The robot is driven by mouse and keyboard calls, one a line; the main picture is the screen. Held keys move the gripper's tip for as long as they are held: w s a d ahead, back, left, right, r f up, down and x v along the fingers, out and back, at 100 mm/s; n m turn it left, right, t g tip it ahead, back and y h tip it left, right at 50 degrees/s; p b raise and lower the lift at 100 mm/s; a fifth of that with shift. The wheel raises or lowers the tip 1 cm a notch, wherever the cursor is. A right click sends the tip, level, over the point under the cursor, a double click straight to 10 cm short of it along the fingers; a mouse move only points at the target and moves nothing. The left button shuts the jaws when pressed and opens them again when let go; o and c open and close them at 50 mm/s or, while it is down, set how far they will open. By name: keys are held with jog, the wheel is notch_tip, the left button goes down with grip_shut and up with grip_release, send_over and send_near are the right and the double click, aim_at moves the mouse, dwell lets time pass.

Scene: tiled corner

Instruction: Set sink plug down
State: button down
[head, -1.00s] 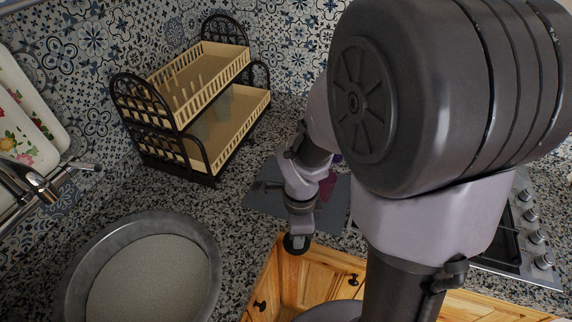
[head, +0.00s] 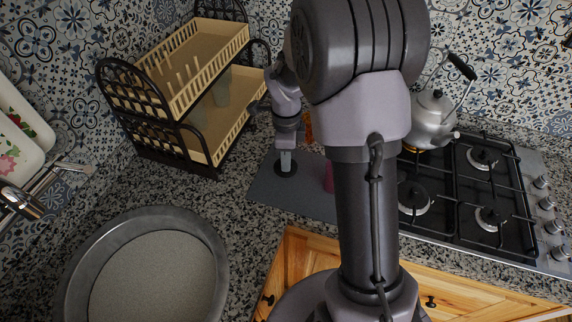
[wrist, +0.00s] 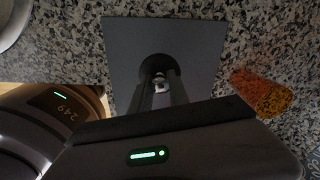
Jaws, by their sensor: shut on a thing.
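The sink plug (head: 286,172) is a small dark disc at the lower end of my gripper (head: 286,159). It is over the grey mat (head: 305,197) on the counter. In the wrist view the plug (wrist: 153,64) is a round black disc with a small light fitting at its middle. My gripper (wrist: 160,92) is shut on that fitting, and the grey mat (wrist: 205,40) lies behind it. I cannot tell whether the plug touches the mat or hangs just above it.
An orange object (wrist: 262,93) is beside the mat. A dish rack (head: 190,140) stands behind left, a round sink (head: 85,285) front left, and a kettle (head: 433,118) on the stove (head: 455,195) right.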

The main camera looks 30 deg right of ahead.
jog(key=shift+w+d+f+b, duration=0.1)
jog(key=shift+f+b, duration=0.15)
jog(key=shift+f, duration=0.35)
jog(key=shift+w+f+b, duration=0.15)
jog(key=shift+f+b, duration=0.1)
jog(key=shift+f, duration=0.3)
jog(key=shift+w+d+f+b, duration=0.1)
jog(key=shift+f+b, duration=0.15)
jog(key=shift+f, duration=0.35)
jog(key=shift+f, duration=0.1)
jog(key=shift+f, duration=0.15)
jog(key=c, duration=1.3)
grip_release()
jog(key=shift+o, duration=0.2)
jog(key=shift+r, duration=0.2)
